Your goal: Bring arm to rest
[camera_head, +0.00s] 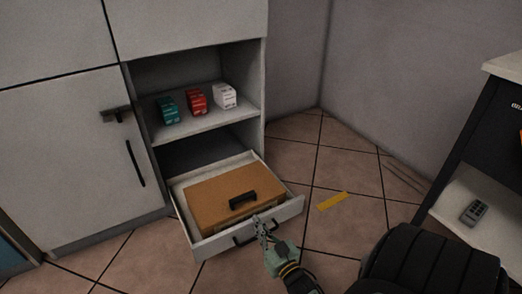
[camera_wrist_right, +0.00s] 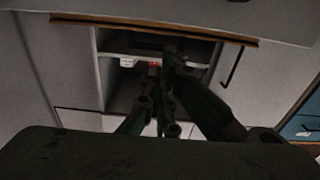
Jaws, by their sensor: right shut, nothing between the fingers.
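My right gripper (camera_head: 262,226) is in front of the open drawer (camera_head: 208,247), close to its front panel in the head view. Its fingers are together with nothing between them. In the right wrist view the dark fingers (camera_wrist_right: 165,75) point toward the cabinet opening. A brown case (camera_head: 215,197) with a black handle lies in the drawer, apart from any grip. Whether the gripper touches the drawer front cannot be told. My left gripper is not in view.
Teal (camera_head: 168,110), red (camera_head: 196,101) and white (camera_head: 224,96) boxes stand on the cabinet shelf (camera_head: 205,124). A yellow strip (camera_head: 332,201) lies on the tiled floor. At right, a dark unit holds a remote (camera_head: 473,211) on its white shelf.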

